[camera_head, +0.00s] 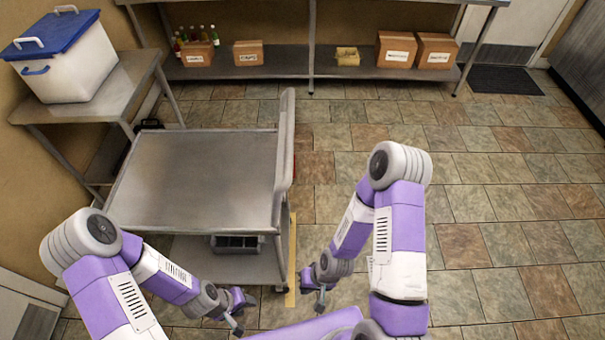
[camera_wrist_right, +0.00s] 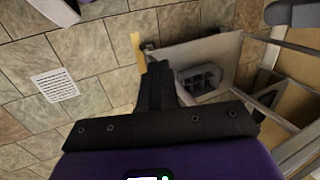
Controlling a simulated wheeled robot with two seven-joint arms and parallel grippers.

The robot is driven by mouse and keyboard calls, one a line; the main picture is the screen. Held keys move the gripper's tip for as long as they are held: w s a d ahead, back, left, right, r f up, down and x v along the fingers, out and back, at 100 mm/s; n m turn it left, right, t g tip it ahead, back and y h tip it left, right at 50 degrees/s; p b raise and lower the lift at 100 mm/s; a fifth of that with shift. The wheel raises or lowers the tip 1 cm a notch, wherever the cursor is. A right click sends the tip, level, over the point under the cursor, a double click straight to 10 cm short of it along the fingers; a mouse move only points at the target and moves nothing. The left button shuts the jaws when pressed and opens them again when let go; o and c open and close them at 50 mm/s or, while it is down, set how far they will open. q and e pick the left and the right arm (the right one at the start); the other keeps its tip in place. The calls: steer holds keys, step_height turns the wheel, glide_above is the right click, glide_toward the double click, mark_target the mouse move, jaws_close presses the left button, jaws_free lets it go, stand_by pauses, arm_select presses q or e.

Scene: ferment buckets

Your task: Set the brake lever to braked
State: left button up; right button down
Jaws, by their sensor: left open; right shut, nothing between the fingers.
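A steel cart (camera_head: 195,175) stands left of centre in the head view, with a raised grey handle (camera_head: 285,140) along its right side. I cannot make out a brake lever on it in either view. My left gripper (camera_head: 238,320) is open and empty in front of the cart's near edge. My right gripper (camera_head: 320,304) is shut and empty, low and to the right of the cart's near right corner. In the right wrist view its fingers (camera_wrist_right: 160,84) are together, with the cart's lower shelf (camera_wrist_right: 225,50) beyond them.
A grey compartmented tray (camera_head: 238,243) sits on the cart's lower shelf. A yellow floor strip (camera_head: 291,265) runs along the cart's right side. A side table with a blue-lidded white bucket (camera_head: 70,65) stands left. Tiled floor (camera_head: 500,220) is clear at right.

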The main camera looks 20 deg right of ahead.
steer(key=w+d+r+n+t+y, duration=0.1)
steer(key=w+d+r+n+t, duration=0.25)
steer(key=w+r+n, duration=0.35)
steer(key=w+d+r+n+t, duration=0.3)
steer(key=w+r+n+t, duration=0.15)
steer(key=w, duration=0.35)
steer(key=w+d+r+n+t+y, duration=0.1)
steer(key=d+r+n, duration=0.1)
steer(key=r+n, duration=0.3)
steer(key=w+d+r+n+t+y+b, duration=0.1)
steer(key=r+n, duration=0.5)
steer(key=r, duration=0.1)
steer(key=shift+w+d+r, duration=0.2)
steer(key=shift+w+d, duration=0.15)
steer(key=w+d+b+x, duration=0.1)
steer(key=d+b+x, duration=0.1)
steer(key=x, duration=1.1)
steer(key=shift+f+b, duration=0.35)
steer(key=shift+b, duration=0.45)
